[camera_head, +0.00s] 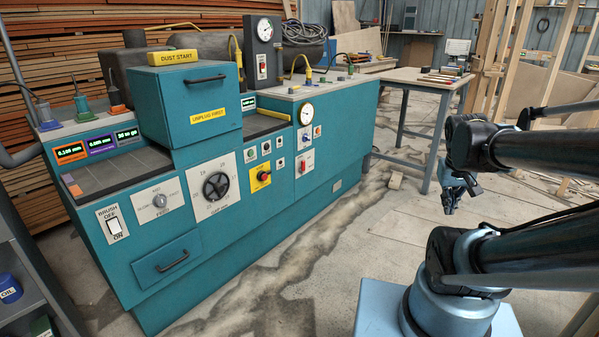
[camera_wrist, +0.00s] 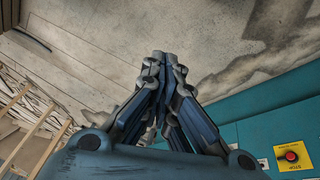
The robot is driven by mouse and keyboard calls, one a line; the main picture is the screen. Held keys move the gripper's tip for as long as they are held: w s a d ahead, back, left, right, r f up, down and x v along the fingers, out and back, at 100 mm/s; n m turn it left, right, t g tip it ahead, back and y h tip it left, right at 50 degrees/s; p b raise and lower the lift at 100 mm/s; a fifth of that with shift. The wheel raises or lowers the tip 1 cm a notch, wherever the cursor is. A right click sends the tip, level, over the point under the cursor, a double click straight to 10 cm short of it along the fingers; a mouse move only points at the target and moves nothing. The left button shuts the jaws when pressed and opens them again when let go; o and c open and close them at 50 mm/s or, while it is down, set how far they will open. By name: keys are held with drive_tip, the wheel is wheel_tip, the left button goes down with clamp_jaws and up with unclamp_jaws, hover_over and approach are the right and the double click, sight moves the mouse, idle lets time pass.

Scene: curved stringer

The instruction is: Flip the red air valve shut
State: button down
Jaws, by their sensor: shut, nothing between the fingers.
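A small red handle (camera_head: 303,166), which looks like the air valve, sits on a white plate on the teal machine's front, at its right part below the pressure gauge (camera_head: 307,114). My gripper (camera_head: 449,207) hangs in the open to the right of the machine, well apart from the valve. In the wrist view my gripper's fingers (camera_wrist: 162,56) meet at the tips with nothing between them. I cannot make out the valve in the wrist view.
A yellow plate with a red button (camera_head: 262,176) is left of the valve; it also shows in the wrist view (camera_wrist: 291,157). A black handwheel (camera_head: 216,186) is further left. Concrete floor (camera_head: 370,215) lies clear before the machine.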

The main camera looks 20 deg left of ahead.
drive_tip(key=w+a+r+n+t+h, duration=0.1)
drive_tip(key=w+a+r+n+t, duration=0.15)
drive_tip(key=w, duration=0.95)
drive_tip(key=w+a+r+n+t+h, duration=0.1)
drive_tip(key=w+a+r+t, duration=0.15)
drive_tip(key=w, duration=0.95)
drive_tip(key=w+a+f+n+t, duration=0.2)
drive_tip(key=w+a+n+t, duration=0.25)
drive_tip(key=w+a, duration=1.35)
drive_tip(key=w+a+f+n+t+y, duration=0.1)
drive_tip(key=w+a+f+n+y, duration=0.2)
drive_tip(key=a+f, duration=0.45)
drive_tip(key=w+a+f+n+t+y, duration=0.1)
drive_tip(key=w+a+f+n+t, duration=0.25)
drive_tip(key=a, duration=0.75)
drive_tip(key=s+a+f+n+y, duration=0.2)
drive_tip(key=a+f+n+y, duration=0.1)
drive_tip(key=a+f, duration=0.5)
drive_tip(key=s+a+f+n+y, duration=0.2)
drive_tip(key=s+a+f+n, duration=0.1)
drive_tip(key=a+f, duration=0.6)
drive_tip(key=shift+f+g+y, duration=0.2)
drive_tip(key=shift+g+y, duration=0.1)
drive_tip(key=shift+y, duration=0.1)
